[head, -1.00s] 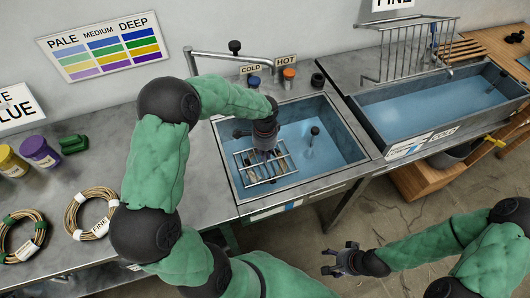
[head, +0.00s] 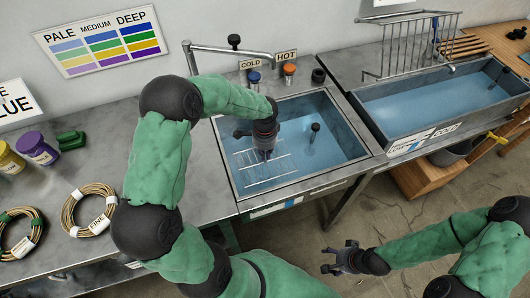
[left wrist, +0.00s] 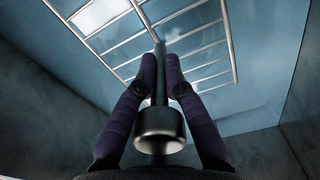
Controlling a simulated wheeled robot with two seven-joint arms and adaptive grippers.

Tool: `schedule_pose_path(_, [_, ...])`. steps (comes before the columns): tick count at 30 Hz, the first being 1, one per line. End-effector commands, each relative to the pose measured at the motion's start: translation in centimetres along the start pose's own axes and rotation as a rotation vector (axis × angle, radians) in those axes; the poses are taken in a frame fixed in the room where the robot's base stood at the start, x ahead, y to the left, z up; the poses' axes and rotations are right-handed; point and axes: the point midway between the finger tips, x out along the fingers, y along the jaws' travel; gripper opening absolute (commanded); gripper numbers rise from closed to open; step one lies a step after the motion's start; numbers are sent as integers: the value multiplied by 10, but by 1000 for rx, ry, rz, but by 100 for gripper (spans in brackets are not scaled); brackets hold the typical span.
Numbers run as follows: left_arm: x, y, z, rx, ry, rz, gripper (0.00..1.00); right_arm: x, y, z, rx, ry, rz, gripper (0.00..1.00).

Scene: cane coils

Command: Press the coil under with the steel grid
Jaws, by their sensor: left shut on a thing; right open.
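The steel grid (head: 262,172) is in the water of the left sink (head: 362,150), its bars faint below the surface in the head view. My left gripper (head: 262,152) reaches down into that sink above the grid. In the left wrist view, its fingers (left wrist: 160,72) are shut on the grid's upright handle (left wrist: 158,120), and the grid's bars (left wrist: 235,65) spread out beyond. No coil can be made out in the sink. My right gripper (head: 338,260) is open and empty, over the floor in front of the counter.
A drain standpipe (head: 314,130) stands in the sink right of my gripper. Cold and hot taps (head: 289,72) are behind. Two tagged cane coils (head: 90,210) (head: 20,236) lie on the left counter near paint jars (head: 38,150). A second water trough (head: 440,102) is at right.

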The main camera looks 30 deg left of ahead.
Motion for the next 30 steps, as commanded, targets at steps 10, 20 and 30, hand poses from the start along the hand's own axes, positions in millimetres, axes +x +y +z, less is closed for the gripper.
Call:
schedule_pose_path(10, [9,0,0,0,1,-1,0,6,2,0,0,0,0,67])
schedule_pose_path(20, [17,0,0,0,1,-1,0,10,4,0,0,0,0,67])
schedule_pose_path(30, [21,-1,0,0,1,-1,0,12,4,0,0,0,0,67])
